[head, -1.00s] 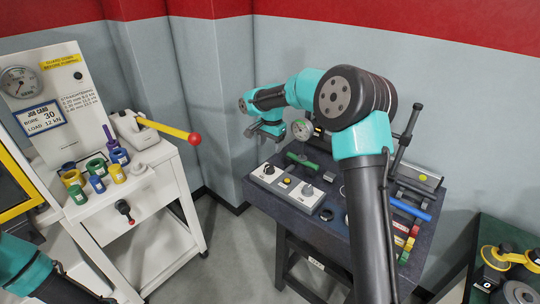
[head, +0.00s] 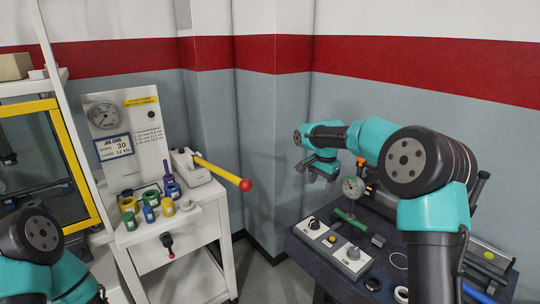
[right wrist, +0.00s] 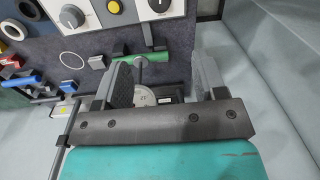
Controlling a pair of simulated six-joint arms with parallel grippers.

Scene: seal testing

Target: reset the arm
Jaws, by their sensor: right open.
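My right gripper (head: 319,174) is above the dark bench at the right in the head view, at the end of my teal and black right arm. In the right wrist view its two jaws (right wrist: 161,84) stand apart. A round dial gauge (head: 352,188) and a green-handled tool (head: 350,219) are below it on the bench. Both also show between or beyond the jaws in the right wrist view, and nothing is clearly held. Part of my left arm shows at the lower left of the head view, but its gripper is out of view.
The dark bench (head: 330,262) carries a white control box (head: 333,241) with knobs, plus rings and tools. A white cart (head: 190,250) at the left holds several coloured cups and a lever with a red ball (head: 245,185). A yellow-framed cabinet (head: 75,165) stands far left. Walls close the back.

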